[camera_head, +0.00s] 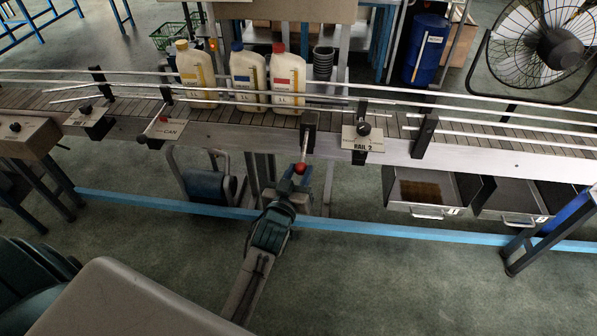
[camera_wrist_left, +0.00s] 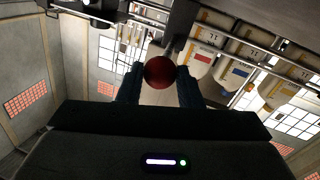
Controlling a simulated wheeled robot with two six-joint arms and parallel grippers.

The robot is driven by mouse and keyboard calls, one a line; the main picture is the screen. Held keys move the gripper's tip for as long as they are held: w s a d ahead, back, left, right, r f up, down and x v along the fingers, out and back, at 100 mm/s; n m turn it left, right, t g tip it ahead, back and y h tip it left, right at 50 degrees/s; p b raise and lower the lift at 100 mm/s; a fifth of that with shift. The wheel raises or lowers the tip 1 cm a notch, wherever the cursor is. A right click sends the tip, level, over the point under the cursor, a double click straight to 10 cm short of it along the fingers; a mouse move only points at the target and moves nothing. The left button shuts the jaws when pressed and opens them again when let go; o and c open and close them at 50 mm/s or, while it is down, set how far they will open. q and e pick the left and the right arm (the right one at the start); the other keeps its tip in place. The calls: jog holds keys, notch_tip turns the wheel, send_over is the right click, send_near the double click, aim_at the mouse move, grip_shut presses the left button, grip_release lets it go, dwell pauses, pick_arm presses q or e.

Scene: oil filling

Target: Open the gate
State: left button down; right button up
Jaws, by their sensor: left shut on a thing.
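A red ball knob (camera_head: 300,168) sits at the lower end of a lever hanging from a dark bracket (camera_head: 310,119) on the conveyor's front edge. My left gripper (camera_head: 296,178) reaches up from below and is shut on this knob. In the left wrist view the red knob (camera_wrist_left: 160,72) sits between the two dark fingers of my left gripper (camera_wrist_left: 160,86). The gate itself is hard to make out. Three bottles with yellow, blue and red labels (camera_head: 247,78) stand upright on the conveyor, left of the bracket. My right gripper is not in view.
The conveyor (camera_head: 460,138) with metal rails crosses the view. A "RAIL 2" plate (camera_head: 362,140) is just right of the bracket. A second red knob (camera_head: 164,118) is by the "CAN" plate. Metal drawers (camera_head: 424,192) hang at right below. A blue bar (camera_head: 400,235) runs low across the front.

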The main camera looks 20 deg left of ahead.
pick_arm(q)
jog(key=c, duration=1)
grip_release()
jog(key=shift+w+d+f, duration=0.1)
jog(key=shift+w+f, duration=0.05)
jog(key=shift+c, duration=0.2)
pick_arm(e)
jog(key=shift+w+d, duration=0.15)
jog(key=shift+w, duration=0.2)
pick_arm(q)
jog(key=s+b, duration=0.1)
jog(key=s, duration=1)
jog(key=shift+d, duration=0.45)
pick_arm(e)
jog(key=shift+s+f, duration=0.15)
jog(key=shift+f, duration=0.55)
pick_arm(q)
jog(key=shift+w, duration=0.1)
